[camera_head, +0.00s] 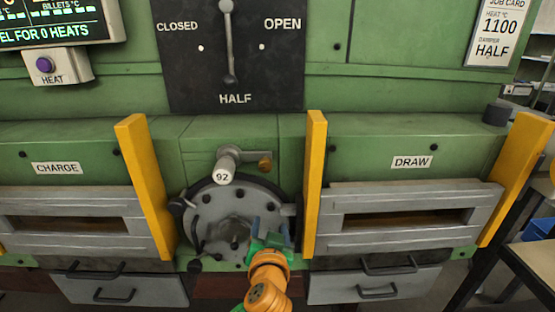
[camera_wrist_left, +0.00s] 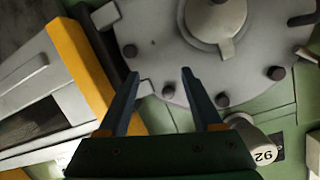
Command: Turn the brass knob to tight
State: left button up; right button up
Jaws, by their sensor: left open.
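The small brass knob (camera_head: 265,162) sticks out to the right of a grey fitting marked 92 (camera_head: 228,168), above the round grey bolted cover. No tight marking is readable. My left gripper (camera_head: 270,226) is open and empty in front of the cover's lower right part, below the knob and apart from it. In the left wrist view, the open blue fingers (camera_wrist_left: 159,74) stand before the cover's edge, with nothing between them. The 92 fitting (camera_wrist_left: 262,153) shows there at lower right; the brass knob cannot be made out. My right gripper is not in view.
The round cover (camera_head: 210,210) sits between two yellow posts (camera_head: 314,185) (camera_head: 145,185). The DRAW door (camera_head: 410,235) is at right and the CHARGE door (camera_head: 75,238) at left. A black damper plate (camera_head: 190,75), its lever toward HALF, is above. Handled drawers (camera_head: 375,285) lie below.

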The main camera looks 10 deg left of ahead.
aim_at(264, 166)
pick_arm(q)
jog(key=s+r+n+t, duration=0.1)
jog(key=r, duration=0.4)
jog(key=s+r+n+t+y+p, duration=0.1)
jog(key=r, duration=0.3)
jog(key=s+r+n+p, duration=0.1)
jog(key=r, duration=0.4)
jog(key=shift+d+r+t, duration=0.3)
jog(key=shift+r+t, duration=0.05)
jog(key=shift+t, duration=0.05)
jog(key=shift+y, duration=0.4)
jog(key=p+x, duration=0.1)
jog(key=x, duration=0.2)
jog(key=p+x, duration=0.1)
jog(key=x, duration=0.2)
jog(key=shift+a+p, duration=0.25)
jog(key=shift+p, duration=0.05)
jog(key=shift+w+f, duration=0.15)
jog(key=shift+w, duration=0.3)
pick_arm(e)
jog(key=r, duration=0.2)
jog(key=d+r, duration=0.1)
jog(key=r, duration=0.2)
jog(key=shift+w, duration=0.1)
pick_arm(q)
jog(key=shift+d, duration=0.1)
jog(key=shift+c, duration=0.2)
